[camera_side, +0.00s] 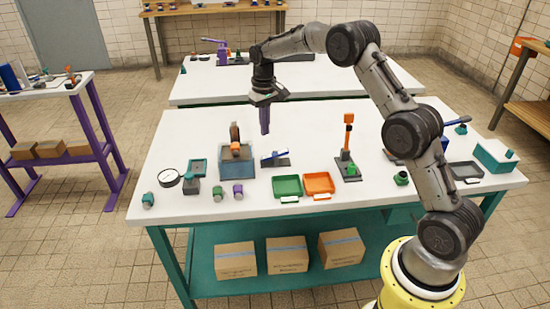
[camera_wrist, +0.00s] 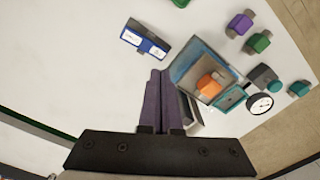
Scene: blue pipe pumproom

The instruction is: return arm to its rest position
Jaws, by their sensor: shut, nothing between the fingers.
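My gripper (camera_side: 264,127) hangs over the back part of the white table, pointing down, with its purple fingers together. In the wrist view the two purple fingers (camera_wrist: 162,82) lie side by side with nothing between them. My grey arm (camera_side: 385,85) arches from its yellow base at the right front up and over the table to the left. The gripper is above the table top and apart from the objects on it.
Below stand a blue bin (camera_side: 237,168) with an orange item, a small blue-and-white stand (camera_side: 275,158), a green tray (camera_side: 287,187), an orange tray (camera_side: 318,184), an orange-topped post (camera_side: 347,150) and a gauge (camera_side: 169,178). The table's back strip is clear.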

